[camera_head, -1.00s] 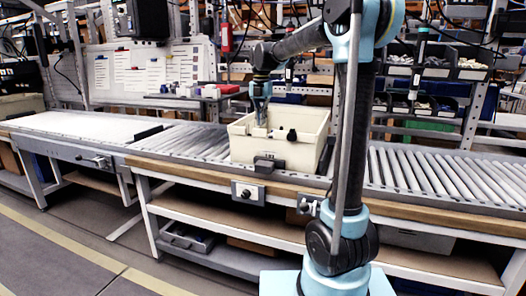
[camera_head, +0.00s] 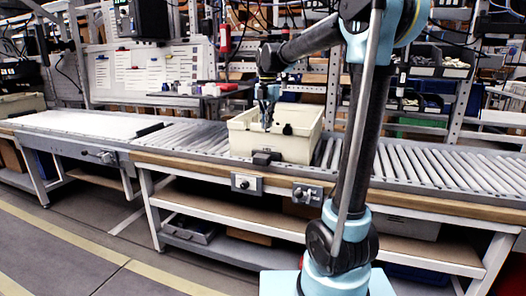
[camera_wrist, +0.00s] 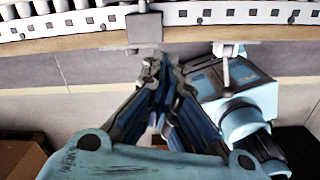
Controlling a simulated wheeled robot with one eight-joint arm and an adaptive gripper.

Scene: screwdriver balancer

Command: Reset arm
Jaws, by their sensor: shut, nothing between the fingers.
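The bin stands on a roller conveyor (camera_head: 450,170) with a wooden front edge. A small control box (camera_head: 246,184) is fixed to that edge. Shelves with small-parts bins (camera_head: 437,66) stand behind, and a whiteboard (camera_head: 140,70) is at back left. The floor (camera_head: 60,245) at front left is clear.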

